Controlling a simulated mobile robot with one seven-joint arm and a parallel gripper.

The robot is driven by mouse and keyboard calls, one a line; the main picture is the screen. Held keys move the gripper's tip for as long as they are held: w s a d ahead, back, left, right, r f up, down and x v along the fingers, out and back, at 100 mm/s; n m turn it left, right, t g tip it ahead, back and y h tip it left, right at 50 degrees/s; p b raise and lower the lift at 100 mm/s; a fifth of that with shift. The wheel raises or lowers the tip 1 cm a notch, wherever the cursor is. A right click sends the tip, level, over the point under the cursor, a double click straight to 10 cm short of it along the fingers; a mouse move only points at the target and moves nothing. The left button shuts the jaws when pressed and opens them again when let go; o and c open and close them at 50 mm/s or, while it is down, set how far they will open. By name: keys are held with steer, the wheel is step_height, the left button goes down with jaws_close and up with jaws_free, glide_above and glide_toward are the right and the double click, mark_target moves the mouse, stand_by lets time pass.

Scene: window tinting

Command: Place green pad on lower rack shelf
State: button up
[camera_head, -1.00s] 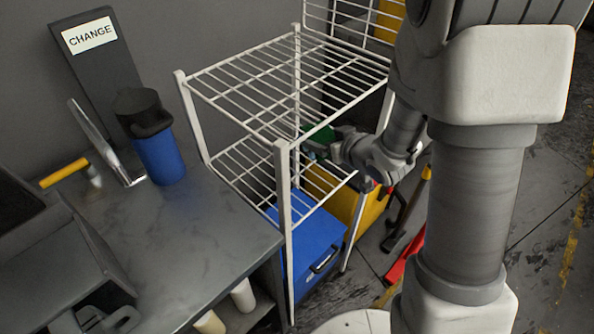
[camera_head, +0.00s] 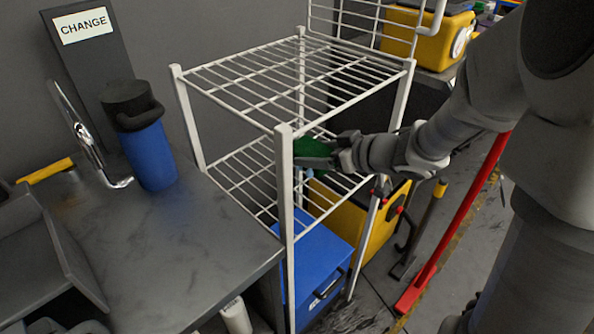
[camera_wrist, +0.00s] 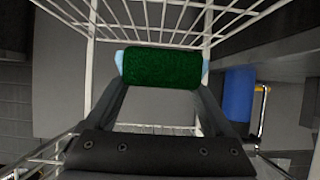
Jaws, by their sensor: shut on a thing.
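The green pad (camera_wrist: 162,68) is a dark green block with pale blue ends, held between the fingers of my gripper (camera_wrist: 165,85) in the wrist view. In the head view the green pad (camera_head: 314,148) shows at the tip of my gripper (camera_head: 318,158), partly hidden by a front rack post. My gripper is shut on it. It reaches in from the right, between the upper shelf (camera_head: 290,75) and the lower rack shelf (camera_head: 246,180) of the white wire rack. The pad appears above the lower shelf; I cannot tell the exact gap.
White rack posts (camera_head: 285,200) stand close around my gripper. A blue box (camera_head: 318,262) and a yellow box (camera_head: 345,215) sit under the rack. A grey table (camera_head: 190,245) with a blue cup (camera_head: 150,155) stands at left. A red bar (camera_head: 455,225) slants at right.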

steer(key=b, duration=0.2)
glide_above(296, 178)
step_height(296, 178, down, 4)
steer(key=shift+f+b, duration=1.3)
steer(key=shift+f, duration=0.65)
steer(key=shift+f, duration=0.2)
steer(key=o, duration=1.2)
steer(key=shift+r, duration=0.1)
